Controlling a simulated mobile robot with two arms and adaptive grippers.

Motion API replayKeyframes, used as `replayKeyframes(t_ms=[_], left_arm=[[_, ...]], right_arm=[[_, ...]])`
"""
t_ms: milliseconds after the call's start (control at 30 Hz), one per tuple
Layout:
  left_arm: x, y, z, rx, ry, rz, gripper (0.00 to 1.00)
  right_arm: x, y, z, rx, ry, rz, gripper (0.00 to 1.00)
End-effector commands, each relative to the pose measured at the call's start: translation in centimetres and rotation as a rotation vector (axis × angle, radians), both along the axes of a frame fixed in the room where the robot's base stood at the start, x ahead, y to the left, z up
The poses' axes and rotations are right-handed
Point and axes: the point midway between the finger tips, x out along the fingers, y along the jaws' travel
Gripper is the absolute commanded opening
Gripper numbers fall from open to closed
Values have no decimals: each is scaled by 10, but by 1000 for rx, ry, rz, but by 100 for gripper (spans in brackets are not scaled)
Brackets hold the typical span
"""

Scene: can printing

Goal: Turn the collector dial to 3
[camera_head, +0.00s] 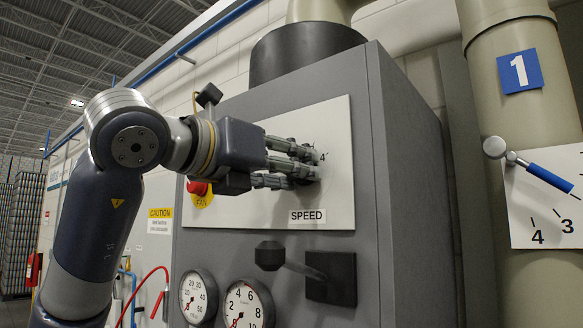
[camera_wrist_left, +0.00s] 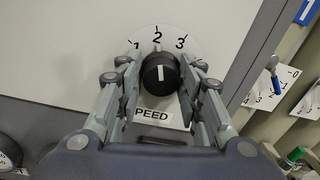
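The black round dial (camera_wrist_left: 160,74) on the white panel (camera_wrist_left: 75,50) shows in the left wrist view, with a white pointer line that points up toward the 2. The marks 1, 2 and 3 show around it; the area right of the 3 is partly hidden by a finger. My left gripper (camera_head: 293,163) reaches the panel above the SPEED label (camera_head: 307,216). In the left wrist view its fingers (camera_wrist_left: 160,80) stand on both sides of the dial, very close to it, apparently spread around it; contact is unclear. My right gripper is not in view.
A red knob (camera_head: 197,187) on a yellow FAN plate sits left of the fingers. Below are two gauges (camera_head: 246,304) and a black lever (camera_head: 290,262) that sticks out. Right of the cabinet is a pipe with a blue-handled lever (camera_head: 548,178) over a numbered plate.

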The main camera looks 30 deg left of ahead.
Motion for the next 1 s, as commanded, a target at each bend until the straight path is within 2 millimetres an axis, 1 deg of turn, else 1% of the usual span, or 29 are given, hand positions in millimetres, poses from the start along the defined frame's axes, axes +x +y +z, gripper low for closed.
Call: replayKeyframes(t_ms=[33, 100, 167, 367, 533, 733, 1000], left_arm=[[1, 0, 0, 0, 0, -1, 9], [1, 0, 0, 0, 0, -1, 6], [1, 0, 0, 0, -1, -1, 6], [1, 0, 1, 5, -3, -1, 6], [1, 0, 2, 47, -7, -1, 6], [1, 0, 3, 162, -17, -1, 6], [1, 0, 4, 378, -34, 0, 6]], right_arm=[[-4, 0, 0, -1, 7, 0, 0], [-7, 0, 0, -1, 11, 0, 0], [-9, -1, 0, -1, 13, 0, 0], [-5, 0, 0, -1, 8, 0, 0], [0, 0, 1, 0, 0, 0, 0], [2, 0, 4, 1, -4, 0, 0], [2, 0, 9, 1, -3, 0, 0]])
